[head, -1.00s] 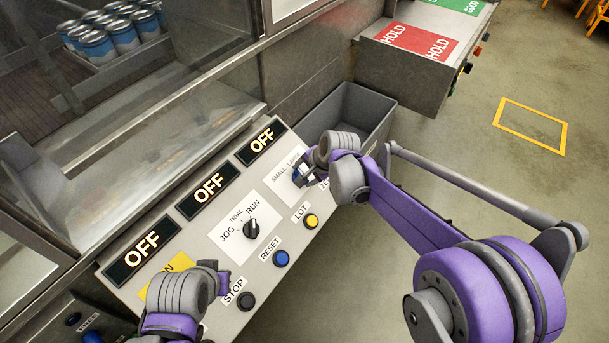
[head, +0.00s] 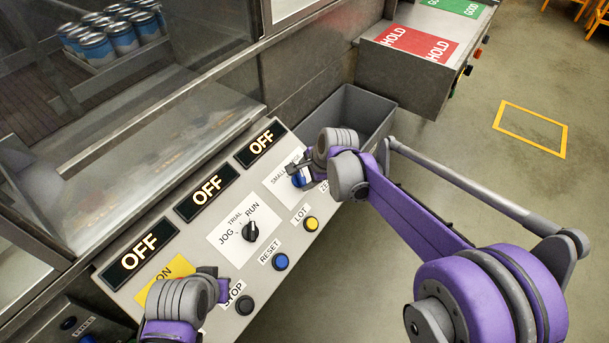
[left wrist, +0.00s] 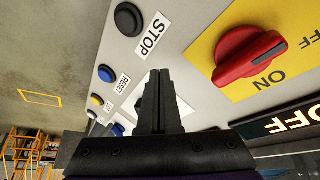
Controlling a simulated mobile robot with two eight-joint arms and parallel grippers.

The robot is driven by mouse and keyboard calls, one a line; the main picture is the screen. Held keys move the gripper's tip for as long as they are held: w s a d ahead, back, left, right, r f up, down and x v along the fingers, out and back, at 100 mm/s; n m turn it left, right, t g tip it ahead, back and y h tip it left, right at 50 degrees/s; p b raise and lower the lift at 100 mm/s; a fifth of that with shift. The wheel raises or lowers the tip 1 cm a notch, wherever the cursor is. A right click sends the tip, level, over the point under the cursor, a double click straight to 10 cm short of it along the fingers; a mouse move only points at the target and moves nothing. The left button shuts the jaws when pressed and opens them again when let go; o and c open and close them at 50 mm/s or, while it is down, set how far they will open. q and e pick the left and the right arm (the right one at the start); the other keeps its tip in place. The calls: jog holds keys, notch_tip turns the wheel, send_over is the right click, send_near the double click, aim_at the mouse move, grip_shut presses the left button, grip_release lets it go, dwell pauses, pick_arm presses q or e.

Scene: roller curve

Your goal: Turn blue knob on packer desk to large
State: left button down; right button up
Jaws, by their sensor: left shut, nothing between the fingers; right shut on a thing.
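The packer desk (head: 190,262) is a sloped light panel with knobs and buttons. The blue knob (head: 299,181) sits on a white plate at the panel's far right end; the word SMALL shows, and the large label is covered by my gripper. My right gripper (head: 299,172) is shut on the blue knob, and its fingers and wrist hide much of it. My left gripper (head: 222,282) is shut and empty over the near end of the panel, by the STOP label. In the left wrist view its closed fingers (left wrist: 160,105) point along the panel.
A black JOG/TRIAL/RUN knob (head: 250,231) stands mid-panel. Blue RESET (head: 281,261), yellow LOT (head: 311,223) and black STOP (head: 245,305) buttons line the front edge. A red knob (left wrist: 250,57) is near my left gripper. A grey bin (head: 372,108) stands beyond the panel.

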jog(key=o, duration=1.4)
jog(key=shift+r, duration=0.15)
pick_arm(q)
jog(key=shift+r, duration=0.25)
pick_arm(e)
jog(key=v, duration=1)
jog(key=shift+s+d+r, duration=0.15)
jog(key=shift+r, duration=0.1)
pick_arm(q)
jog(key=shift+w+r+p, duration=0.15)
jog(key=shift+r+p, duration=0.3)
jog(key=shift+p, duration=0.1)
jog(key=shift+w+r, duration=0.1)
jog(key=shift+r, duration=0.25)
pick_arm(e)
jog(key=s+d+f+n+h, duration=0.1)
jog(key=s+d+n, duration=0.3)
jog(key=s, duration=0.4)
jog(key=s+d+f+n+t+h, duration=0.1)
jog(key=s+d+f+n, duration=0.2)
jog(key=s+d+n, duration=0.2)
jog(key=s+d+f+n+h, duration=0.1)
jog(key=s+d+f+n, duration=0.2)
jog(key=s, duration=0.9)
jog(key=shift+d+n+h, duration=0.3)
jog(key=shift+d+n, duration=0.5)
jog(key=shift+d, duration=0.25)
